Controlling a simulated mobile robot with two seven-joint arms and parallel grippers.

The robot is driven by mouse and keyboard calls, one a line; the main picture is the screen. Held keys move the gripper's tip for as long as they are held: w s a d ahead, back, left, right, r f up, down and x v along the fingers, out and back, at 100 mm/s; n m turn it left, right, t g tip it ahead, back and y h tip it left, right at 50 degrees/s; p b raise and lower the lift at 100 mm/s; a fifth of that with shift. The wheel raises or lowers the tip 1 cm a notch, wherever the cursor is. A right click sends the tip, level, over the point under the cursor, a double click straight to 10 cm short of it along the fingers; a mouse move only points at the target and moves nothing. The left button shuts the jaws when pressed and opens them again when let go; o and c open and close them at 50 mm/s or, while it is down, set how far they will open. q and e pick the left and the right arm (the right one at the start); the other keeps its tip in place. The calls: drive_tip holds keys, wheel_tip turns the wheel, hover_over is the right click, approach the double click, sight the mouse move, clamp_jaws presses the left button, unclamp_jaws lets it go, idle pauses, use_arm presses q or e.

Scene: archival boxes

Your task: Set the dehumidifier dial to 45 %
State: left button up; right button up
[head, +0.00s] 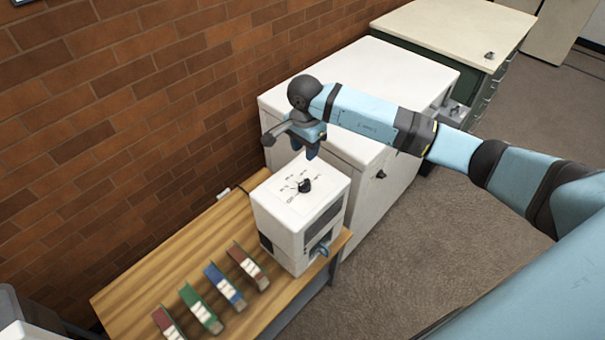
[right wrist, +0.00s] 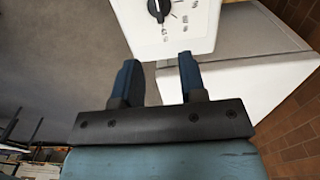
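The white dehumidifier (head: 300,215) stands upright on the wooden table's right end. Its black dial (head: 305,186) is on the top panel, with small printed marks around it too small to read surely. The dial also shows at the top edge of the right wrist view (right wrist: 158,8), with its pointer toward one of the marks. My right gripper (head: 312,155) hangs above and just behind the dial, apart from it. In the right wrist view its two blue fingers (right wrist: 160,72) are spread with nothing between them. My left gripper is not in view.
Several coloured binders (head: 225,286) stand in a row on the wooden table (head: 140,278), left of the dehumidifier. A white cabinet (head: 375,75) is close behind it, under my right arm. A brick wall (head: 120,100) runs along the back. Grey floor (head: 400,240) is open at right.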

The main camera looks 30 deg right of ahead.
sight(305, 182)
wheel_tip(305, 182, down, 12)
drive_tip(key=p, duration=0.2)
drive_tip(key=shift+s+a+p, duration=0.1)
drive_tip(key=shift+s+p, duration=0.05)
drive_tip(key=shift+p, duration=0.2)
drive_tip(key=shift+f, duration=0.45)
clamp_jaws()
